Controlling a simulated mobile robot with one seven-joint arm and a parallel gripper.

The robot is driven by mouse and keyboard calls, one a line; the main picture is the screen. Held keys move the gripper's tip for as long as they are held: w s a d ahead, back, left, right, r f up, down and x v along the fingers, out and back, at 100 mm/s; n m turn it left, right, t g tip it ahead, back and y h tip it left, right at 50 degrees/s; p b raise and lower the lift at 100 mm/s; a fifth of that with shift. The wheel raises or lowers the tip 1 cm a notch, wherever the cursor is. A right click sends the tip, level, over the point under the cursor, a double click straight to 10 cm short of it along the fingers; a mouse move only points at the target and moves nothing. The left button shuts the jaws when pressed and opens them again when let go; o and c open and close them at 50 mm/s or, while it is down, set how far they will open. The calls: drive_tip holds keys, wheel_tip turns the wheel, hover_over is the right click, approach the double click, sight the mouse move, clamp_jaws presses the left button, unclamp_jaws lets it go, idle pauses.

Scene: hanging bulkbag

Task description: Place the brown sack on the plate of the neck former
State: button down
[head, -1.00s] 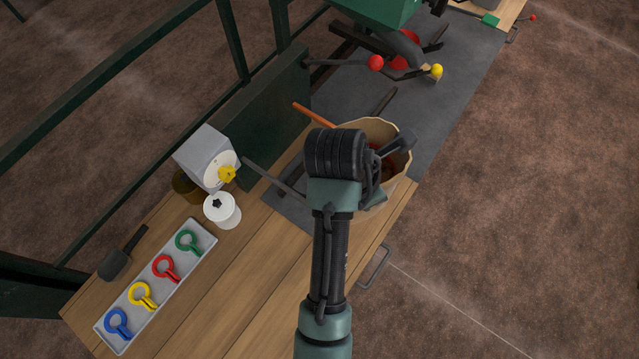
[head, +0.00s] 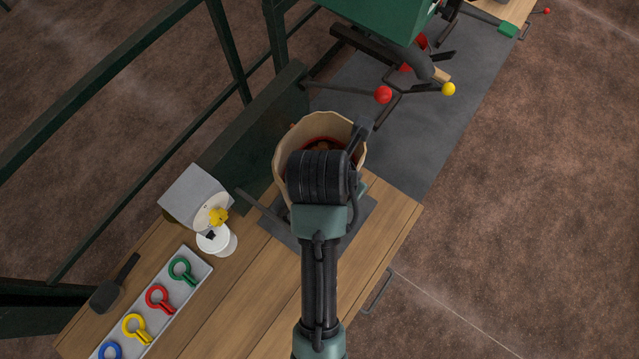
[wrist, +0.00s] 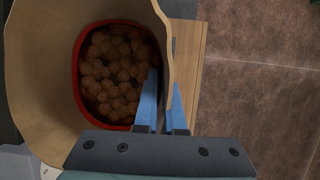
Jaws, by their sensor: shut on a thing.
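The brown sack (head: 342,126) is open-topped, with a red ring and brown lumps inside. In the wrist view the sack (wrist: 35,75) fills the left side, its mouth facing the camera. My gripper (wrist: 163,90) has its blue fingers on either side of the sack's rim and is shut on it. In the head view my wrist covers the sack's near side. A dark grey plate (head: 357,218) lies on the bench just below the sack in the picture. I cannot tell whether the sack touches it, nor clearly which part is the neck former.
A grey box with a yellow knob (head: 218,216) and a white pot (head: 222,240) stand left of the sack. A tray (head: 196,290) of coloured rings lies front left, beside a dark mallet (head: 108,295). A green machine with red (head: 383,95) and yellow (head: 448,89) knobs stands behind.

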drive_tip(key=f+b, duration=0.2)
drive_tip(key=f, duration=0.1)
drive_tip(key=f+b, duration=0.2)
drive_tip(key=f, duration=0.1)
drive_tip(key=w+f+b, duration=0.1)
drive_tip(key=f+b, duration=0.2)
drive_tip(key=shift+w+f, duration=0.1)
drive_tip(key=shift+f, duration=0.2)
wheel_tip(320, 180, down, 10)
drive_tip(key=shift+p, duration=0.35)
drive_tip(key=shift+f, duration=0.2)
drive_tip(key=c, duration=1.1)
unclamp_jaws()
drive_tip(key=shift+s+f, duration=0.1)
drive_tip(key=shift+s, duration=0.15)
drive_tip(key=shift+o, duration=0.5)
